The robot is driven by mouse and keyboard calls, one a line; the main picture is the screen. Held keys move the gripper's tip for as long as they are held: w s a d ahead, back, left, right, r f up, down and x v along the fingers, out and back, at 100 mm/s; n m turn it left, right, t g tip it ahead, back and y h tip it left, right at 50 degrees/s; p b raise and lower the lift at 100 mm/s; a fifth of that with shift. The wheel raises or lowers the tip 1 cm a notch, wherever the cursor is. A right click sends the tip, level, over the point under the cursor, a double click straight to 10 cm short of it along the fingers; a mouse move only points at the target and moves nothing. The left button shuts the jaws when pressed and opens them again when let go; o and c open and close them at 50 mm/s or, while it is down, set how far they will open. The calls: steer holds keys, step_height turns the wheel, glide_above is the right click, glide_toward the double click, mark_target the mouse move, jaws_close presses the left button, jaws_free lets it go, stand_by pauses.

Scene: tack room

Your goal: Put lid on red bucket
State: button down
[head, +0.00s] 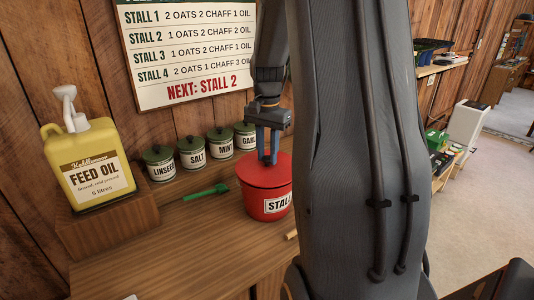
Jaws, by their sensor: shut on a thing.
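The red bucket (266,203) stands upright on the wooden counter, with a white label that begins "STAL". Its right side is partly hidden behind my arm. The red lid (262,171) sits at the top of the bucket and looks level. I cannot tell whether it is fully seated all round. My gripper (268,158) points down over the lid, its blue fingers shut at the lid's middle. The part they grip is hidden between the fingers.
A yellow feed oil jug (92,170) stands on a wooden block (107,222) at the left. Several lidded canisters (191,152) line the wall. A green scoop (205,192) lies left of the bucket. The counter's front (190,255) is mostly clear.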

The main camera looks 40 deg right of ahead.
mark_target(267, 158)
steer(key=shift+f, duration=0.55)
steer(key=c, duration=1.7)
jaws_free()
steer(key=shift+r, duration=0.15)
step_height(267, 158, up, 11)
steer(key=p, duration=0.8)
steer(key=s+a+f+n+b, duration=0.3)
steer(key=s+a+f+n, duration=0.1)
steer(key=a, duration=0.4)
steer(key=s+a+f+n+t+b, duration=0.1)
steer(key=s+a+f+n+b, duration=0.2)
steer(key=a+f, duration=0.4)
steer(key=s+a+f+n+b, duration=0.4)
steer(key=a+f+n, duration=0.1)
steer(key=a, duration=0.4)
steer(key=shift+s+a+f+n, duration=0.3)
steer(key=shift+a+f+n, duration=0.1)
steer(key=shift+n, duration=0.5)
